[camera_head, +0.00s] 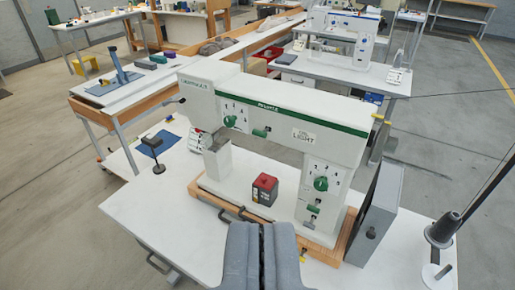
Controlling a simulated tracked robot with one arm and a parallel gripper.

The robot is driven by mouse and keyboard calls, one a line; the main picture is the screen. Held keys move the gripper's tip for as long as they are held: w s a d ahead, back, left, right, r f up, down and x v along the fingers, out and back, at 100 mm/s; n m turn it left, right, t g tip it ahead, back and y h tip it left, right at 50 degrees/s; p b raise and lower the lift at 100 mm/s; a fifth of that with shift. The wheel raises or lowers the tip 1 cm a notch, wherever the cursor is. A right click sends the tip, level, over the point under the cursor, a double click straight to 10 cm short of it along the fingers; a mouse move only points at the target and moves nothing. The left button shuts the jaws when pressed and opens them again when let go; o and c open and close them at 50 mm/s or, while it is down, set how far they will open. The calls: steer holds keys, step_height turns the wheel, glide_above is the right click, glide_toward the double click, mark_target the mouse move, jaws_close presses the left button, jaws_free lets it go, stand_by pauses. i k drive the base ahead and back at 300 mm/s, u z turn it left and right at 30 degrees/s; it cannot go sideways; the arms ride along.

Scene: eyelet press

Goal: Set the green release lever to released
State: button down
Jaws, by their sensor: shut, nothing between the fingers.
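A white eyelet press (265,105) with a green stripe stands on a wooden base on a white table. A small green lever (261,133) sits on the upper front of its arm, right of a green dial. Another small green part (312,208) sits low on the right column, below a second green dial. I cannot tell which is the release lever, nor read either one's setting. My gripper (261,226) is at the bottom centre, shut and empty, in front of the press and apart from both green parts in the picture.
A black box with a red top (264,188) stands on the press base. A grey panel (379,205) stands at the right end and a dark thread stand (443,231) farther right. A black lamp-like stand (152,145) is at left. The table (160,215) is clear at front left.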

mark_target(263, 134)
steer(key=k, duration=0.2)
steer(key=z, duration=0.4)
steer(key=i, duration=1.25)
steer(key=u, duration=0.6)
